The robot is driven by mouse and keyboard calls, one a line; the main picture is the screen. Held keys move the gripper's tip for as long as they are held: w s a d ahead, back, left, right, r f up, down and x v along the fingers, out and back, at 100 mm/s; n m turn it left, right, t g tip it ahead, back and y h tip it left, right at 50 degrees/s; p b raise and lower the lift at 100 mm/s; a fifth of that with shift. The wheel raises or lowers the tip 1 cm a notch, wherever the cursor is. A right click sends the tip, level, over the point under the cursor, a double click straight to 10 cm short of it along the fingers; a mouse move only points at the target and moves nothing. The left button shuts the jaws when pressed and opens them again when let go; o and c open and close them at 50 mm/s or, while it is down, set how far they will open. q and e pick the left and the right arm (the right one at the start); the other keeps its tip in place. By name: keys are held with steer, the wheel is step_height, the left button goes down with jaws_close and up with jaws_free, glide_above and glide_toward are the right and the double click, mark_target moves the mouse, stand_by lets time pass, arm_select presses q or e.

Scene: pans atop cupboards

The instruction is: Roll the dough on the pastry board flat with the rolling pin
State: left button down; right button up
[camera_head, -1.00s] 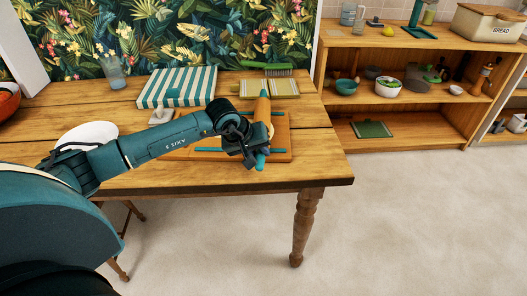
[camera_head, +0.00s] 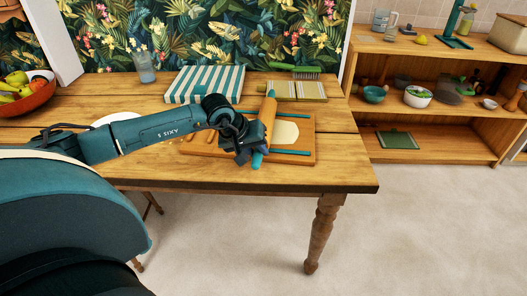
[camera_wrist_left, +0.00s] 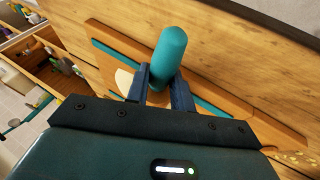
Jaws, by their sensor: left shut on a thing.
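The rolling pin (camera_head: 268,116) has an orange-brown body and teal handles. It lies across the wooden pastry board (camera_head: 308,159) on the table. My left gripper (camera_head: 255,158) is shut on the pin's near handle; the left wrist view shows the teal handle (camera_wrist_left: 169,50) between the two fingers. The pale dough (camera_head: 285,134) shows as a flat patch to the right of the pin. Part of it may be hidden under the pin and my gripper. Teal strips (camera_head: 290,152) lie along the board's near and far sides. My right gripper is not in view.
A striped teal and white box (camera_head: 205,84), a green brush (camera_head: 293,68) and striped cloths (camera_head: 296,91) lie behind the board. A fruit bowl (camera_head: 27,94) and white plate (camera_head: 115,118) are at left. The table's right end is clear.

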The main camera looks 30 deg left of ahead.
arm_select(q)
steer(key=shift+s+a+f+b, duration=0.1)
steer(key=shift+s+a+b, duration=0.55)
steer(key=shift+a, duration=0.95)
steer(key=shift+s+a+b, duration=0.2)
steer(key=shift+s+a, duration=0.75)
steer(key=shift+a, duration=0.6)
steer(key=shift+s+a+f+b, duration=0.1)
steer(key=shift+s+a+b, duration=0.55)
steer(key=shift+a, duration=0.95)
steer(key=shift+s+r, duration=0.1)
steer(key=shift+s, duration=0.05)
steer(key=shift+w+d+b, duration=0.2)
steer(key=shift+w+d, duration=0.95)
steer(key=shift+d, duration=1.1)
steer(key=shift+w+d+b, duration=0.15)
steer(key=shift+w+d, duration=0.95)
steer(key=shift+d, duration=1.15)
steer(key=shift+w+d+b, duration=0.2)
steer(key=shift+w+d, duration=0.95)
steer(key=shift+d, duration=1.1)
steer(key=shift+w+d+b, duration=0.2)
steer(key=shift+w+d, duration=0.35)
steer(key=shift+d, duration=0.6)
steer(key=shift+w+d+b, duration=0.15)
steer(key=shift+w+d, duration=0.35)
steer(key=shift+d, duration=0.65)
steer(key=shift+w+d+b, duration=0.2)
steer(key=shift+w+d, duration=0.35)
steer(key=shift+d, duration=0.6)
